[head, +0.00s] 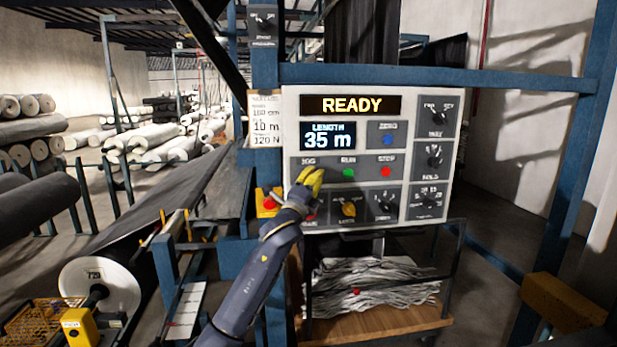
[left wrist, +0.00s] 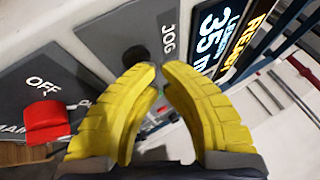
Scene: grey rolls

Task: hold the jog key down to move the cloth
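The control panel (head: 370,150) shows READY and LENGTH 35 m. The JOG label (head: 308,161) sits above my left gripper (head: 309,178), which hides the key below it. In the left wrist view the black round jog key (left wrist: 136,56) shows partly beside the tips of the yellow fingers (left wrist: 158,68). The tips are together with nothing seen between them; I cannot tell whether they touch the key. Dark cloth (head: 150,218) stretches over the machine at the left, above a large roll (head: 100,284). My right gripper is not in view.
The panel also has a green RUN key (head: 348,174), a red STOP key (head: 386,171), a blue ZERO key (head: 388,140) and several knobs. A red switch (left wrist: 46,122) lies left of the fingers. Blue posts frame the panel. A cart with crumpled cloth (head: 370,285) stands below.

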